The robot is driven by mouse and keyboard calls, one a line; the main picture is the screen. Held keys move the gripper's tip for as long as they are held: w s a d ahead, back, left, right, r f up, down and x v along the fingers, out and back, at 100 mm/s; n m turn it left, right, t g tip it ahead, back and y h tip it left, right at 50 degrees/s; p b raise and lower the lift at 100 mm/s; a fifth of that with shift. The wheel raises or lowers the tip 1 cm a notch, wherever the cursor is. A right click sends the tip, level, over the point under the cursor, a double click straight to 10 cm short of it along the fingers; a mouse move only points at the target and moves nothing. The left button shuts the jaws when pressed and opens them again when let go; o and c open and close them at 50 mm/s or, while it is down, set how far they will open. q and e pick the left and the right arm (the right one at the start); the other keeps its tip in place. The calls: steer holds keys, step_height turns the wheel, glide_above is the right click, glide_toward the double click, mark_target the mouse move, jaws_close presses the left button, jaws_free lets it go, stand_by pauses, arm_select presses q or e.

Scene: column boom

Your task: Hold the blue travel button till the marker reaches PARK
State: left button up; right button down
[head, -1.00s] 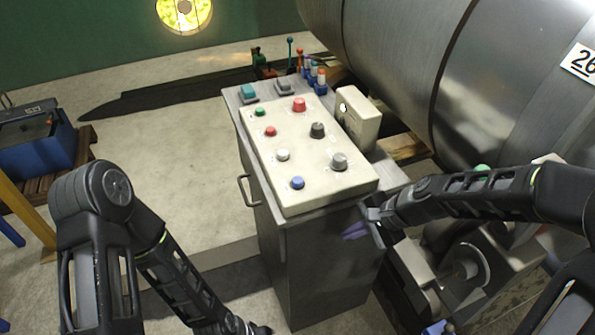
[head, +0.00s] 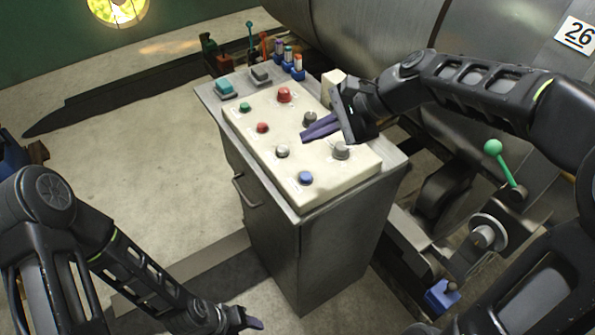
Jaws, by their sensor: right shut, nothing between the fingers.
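The blue button (head: 305,178) sits near the front edge of the cream control panel (head: 330,188), on a grey cabinet. It stands clear, with nothing touching it. My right gripper (head: 306,133) is shut and empty. Its purple fingers are over the panel, up and behind the blue button in the picture, between the white button (head: 282,151) and a dark knob (head: 310,118). My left gripper (head: 254,322) is low at the bottom edge, left of the cabinet. Its jaw opening is too small to judge. I cannot make out a travel marker or a PARK label.
Red (head: 284,95), green (head: 244,107) and smaller red (head: 262,127) buttons and a grey knob (head: 341,150) share the panel. A green-knobbed lever (head: 493,147) stands at right. A large metal cylinder (head: 370,35) lies behind. Floor left of the cabinet is open.

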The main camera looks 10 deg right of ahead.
steer(key=shift+a+f, duration=0.1)
steer(key=shift+a, duration=0.05)
steer(key=b, duration=0.6)
glide_above(310, 176)
step_height(310, 176, down, 6)
steer(key=shift+f, duration=0.2)
steer(key=shift+f+b, duration=0.7)
steer(key=shift+f, duration=0.45)
steer(key=shift+f, duration=0.1)
stand_by(0.6)
steer(key=shift+f, duration=0.3)
